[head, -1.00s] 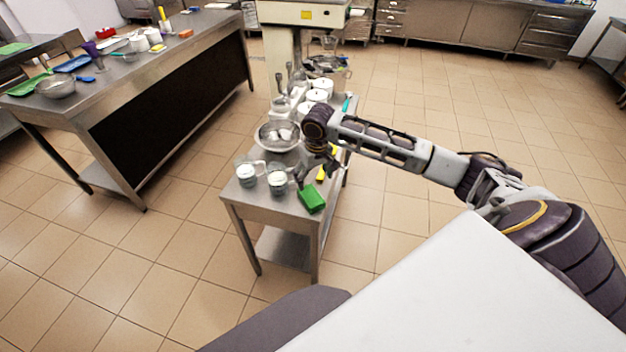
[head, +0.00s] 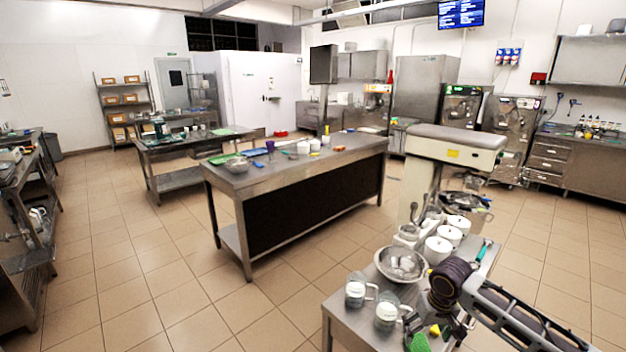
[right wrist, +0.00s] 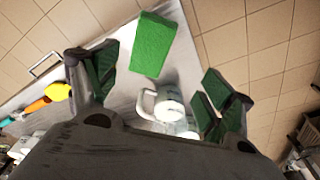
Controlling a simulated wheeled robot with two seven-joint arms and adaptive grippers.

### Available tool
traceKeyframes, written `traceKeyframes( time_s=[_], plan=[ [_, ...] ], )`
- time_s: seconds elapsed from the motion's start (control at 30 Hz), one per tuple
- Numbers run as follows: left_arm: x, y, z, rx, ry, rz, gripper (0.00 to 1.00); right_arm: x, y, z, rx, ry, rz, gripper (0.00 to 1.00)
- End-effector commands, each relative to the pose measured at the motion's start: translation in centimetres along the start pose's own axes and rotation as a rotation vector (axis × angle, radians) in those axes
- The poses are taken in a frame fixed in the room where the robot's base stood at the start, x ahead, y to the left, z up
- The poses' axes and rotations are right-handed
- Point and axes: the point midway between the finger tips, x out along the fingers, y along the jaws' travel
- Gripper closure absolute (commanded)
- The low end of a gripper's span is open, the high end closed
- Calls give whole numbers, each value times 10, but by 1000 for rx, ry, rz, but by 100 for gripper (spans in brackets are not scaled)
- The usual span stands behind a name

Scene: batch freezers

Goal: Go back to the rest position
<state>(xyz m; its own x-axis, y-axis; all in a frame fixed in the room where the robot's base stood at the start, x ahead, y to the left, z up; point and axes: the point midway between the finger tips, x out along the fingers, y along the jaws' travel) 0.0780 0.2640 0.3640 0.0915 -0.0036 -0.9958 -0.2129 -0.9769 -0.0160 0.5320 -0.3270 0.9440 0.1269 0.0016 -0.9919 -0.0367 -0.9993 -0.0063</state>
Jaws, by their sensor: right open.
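My right gripper (head: 436,326) is at the lower right of the head view, over the small steel table (head: 345,322). In the right wrist view my right gripper (right wrist: 160,82) is open, with green pads on its spread fingers and nothing held between them. A glass jug with white contents (right wrist: 168,108) shows between the fingers. My left gripper is not in view.
On the small table stand two glass jugs (head: 356,290), a steel bowl (head: 401,263) and white canisters (head: 438,250), close to my right arm. A long worktable (head: 300,170) stands behind to the left. Tiled floor (head: 190,270) is clear at the left.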

Motion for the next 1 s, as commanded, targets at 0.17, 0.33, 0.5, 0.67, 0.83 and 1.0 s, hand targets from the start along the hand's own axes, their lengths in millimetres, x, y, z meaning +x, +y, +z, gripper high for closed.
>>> traceKeyframes(
  time_s=[0.17,0.33,0.5,0.67,0.83,1.0],
  plan=[
    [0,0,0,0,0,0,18,15,-31,18,-75,9,-27,18],
    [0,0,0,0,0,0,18,27,-62,37,-151,31,-55,18],
    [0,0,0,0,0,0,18,35,-89,56,-213,56,-83,18],
    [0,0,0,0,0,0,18,40,-110,73,-255,83,-106,18],
    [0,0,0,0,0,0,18,42,-128,92,-287,112,-127,18],
    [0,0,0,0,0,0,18,42,-140,109,-305,139,-141,18]
  ],
)
